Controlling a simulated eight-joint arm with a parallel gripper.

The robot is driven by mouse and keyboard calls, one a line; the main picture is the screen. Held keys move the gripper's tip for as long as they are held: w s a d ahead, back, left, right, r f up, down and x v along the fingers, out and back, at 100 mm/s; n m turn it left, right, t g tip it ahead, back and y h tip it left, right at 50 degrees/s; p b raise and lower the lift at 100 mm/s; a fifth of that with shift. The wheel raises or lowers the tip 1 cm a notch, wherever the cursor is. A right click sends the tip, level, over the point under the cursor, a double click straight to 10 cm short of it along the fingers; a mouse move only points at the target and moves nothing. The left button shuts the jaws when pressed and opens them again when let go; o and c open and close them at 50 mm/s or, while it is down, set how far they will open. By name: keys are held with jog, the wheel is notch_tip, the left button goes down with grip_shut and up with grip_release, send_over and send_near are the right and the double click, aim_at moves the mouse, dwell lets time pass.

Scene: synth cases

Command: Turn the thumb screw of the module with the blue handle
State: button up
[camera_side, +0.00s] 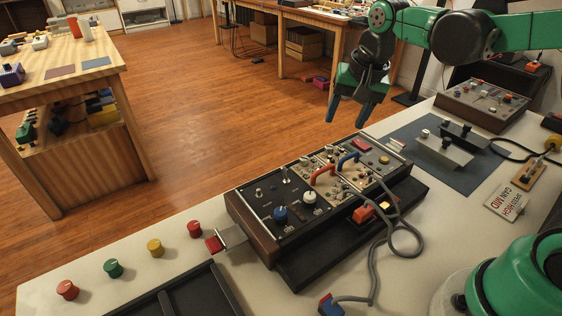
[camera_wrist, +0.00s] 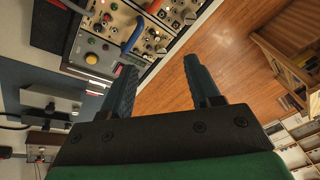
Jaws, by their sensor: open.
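The module with the blue handle (camera_side: 349,159) sits in the rack case (camera_side: 252,222), right of the module with the red-orange handle (camera_side: 322,173). The blue handle also shows in the wrist view (camera_wrist: 133,35), above the left finger. Small knobs and screws dot the panels; I cannot tell which is the thumb screw. My gripper (camera_side: 349,112) is open and empty, pointing down above and behind the rack's right half, apart from it. In the wrist view (camera_wrist: 161,65) the fingers are spread, and the left one hides part of the panel.
A grey cable (camera_side: 404,228) loops in front of the rack. A grey mat (camera_side: 440,165) with metal parts and another control box (camera_side: 483,104) lie to the right. Several colored knobs (camera_side: 113,268) stand at front left. The air around my gripper looks clear.

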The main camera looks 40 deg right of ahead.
aim_at(330, 145)
jog(key=w+f+m+g, duration=0.1)
jog(key=m, duration=0.1)
jog(key=w+d+f+m+g, duration=0.1)
jog(key=w, duration=0.1)
jog(key=w+d+f+m, duration=0.1)
jog(key=m, duration=0.1)
jog(key=shift+w+d+f+m+g, duration=0.15)
jog(key=shift+w+m+g, duration=0.15)
jog(key=shift+w+g, duration=0.1)
jog(key=shift+w+d+f+m, duration=0.2)
jog(key=shift+w+f+m, duration=0.1)
jog(key=shift+f+m, duration=0.2)
jog(key=shift+f, duration=2.75)
grip_shut()
